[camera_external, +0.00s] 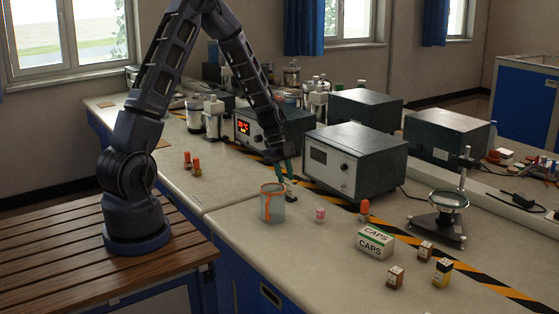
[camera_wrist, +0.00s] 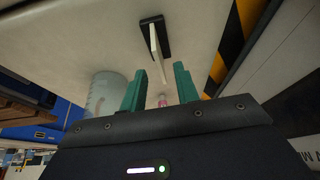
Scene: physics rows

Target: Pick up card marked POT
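A thin white card (camera_wrist: 154,42) stands edge-on in a small black base (camera_wrist: 153,22) in the wrist view. No lettering on it can be read, so I cannot tell whether it is marked POT. In the external view the black base (camera_external: 290,197) sits on the bench just below my gripper (camera_external: 284,172), and the card is mostly hidden. In the wrist view my gripper (camera_wrist: 160,70) has its two teal fingers apart with nothing held between them. The card's near end lies just beyond the gap between the fingertips.
A glass jar with orange markings (camera_external: 272,207) stands close in front-left of the card. A pink-labelled bottle (camera_external: 320,215), an orange-capped bottle (camera_external: 364,211) and a CAPS box (camera_external: 374,242) stand to the right. A grey instrument (camera_external: 353,165) stands behind right.

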